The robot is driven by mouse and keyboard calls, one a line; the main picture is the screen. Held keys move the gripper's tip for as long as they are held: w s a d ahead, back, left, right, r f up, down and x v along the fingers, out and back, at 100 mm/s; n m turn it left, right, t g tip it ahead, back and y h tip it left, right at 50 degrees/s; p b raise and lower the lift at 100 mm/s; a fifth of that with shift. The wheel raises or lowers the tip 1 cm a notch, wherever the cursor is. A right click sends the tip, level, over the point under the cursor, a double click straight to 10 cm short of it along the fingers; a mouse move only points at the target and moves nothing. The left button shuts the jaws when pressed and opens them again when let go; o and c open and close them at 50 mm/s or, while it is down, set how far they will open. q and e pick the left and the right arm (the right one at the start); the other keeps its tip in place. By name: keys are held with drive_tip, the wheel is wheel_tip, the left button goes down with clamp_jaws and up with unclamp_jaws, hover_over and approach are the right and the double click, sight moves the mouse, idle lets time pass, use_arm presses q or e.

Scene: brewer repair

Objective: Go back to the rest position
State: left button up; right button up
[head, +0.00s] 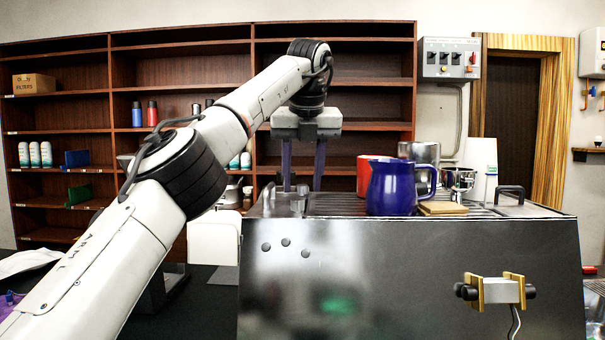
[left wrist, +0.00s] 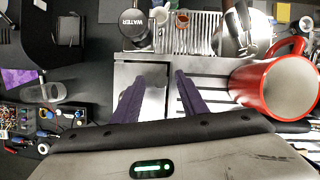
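My left arm reaches in from the lower left of the head view. My left gripper (head: 302,186) points down over the left end of the steel machine's top (head: 340,205). Its two purple fingers are apart, with nothing seen between them. In the left wrist view the left gripper (left wrist: 160,78) shows the same gap, with bare metal below. I cannot tell whether the fingertips touch the surface. My right gripper and right arm are in neither view.
A blue pitcher (head: 391,188) and a red mug (head: 365,172) stand right of the left gripper; the red mug also shows in the wrist view (left wrist: 285,88). A steel cup (head: 420,153) stands behind. A white block (head: 501,291) is on the machine's front. Shelves (head: 180,75) stand behind.

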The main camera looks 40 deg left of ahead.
use_arm(q)
drive_tip(key=n, duration=0.1)
drive_tip(key=n+g+p, duration=0.1)
drive_tip(key=shift+w+d+r+n+y, duration=0.1)
drive_tip(key=shift+d+r+n+y, duration=0.1)
drive_tip(key=shift+n+y, duration=0.1)
drive_tip(key=shift+a+f+n, duration=0.1)
drive_tip(key=shift+f+n, duration=0.1)
drive_tip(key=shift+n, duration=0.2)
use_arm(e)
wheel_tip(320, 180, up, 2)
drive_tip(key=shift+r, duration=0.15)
use_arm(q)
drive_tip(key=shift+c, duration=0.4)
clamp_jaws()
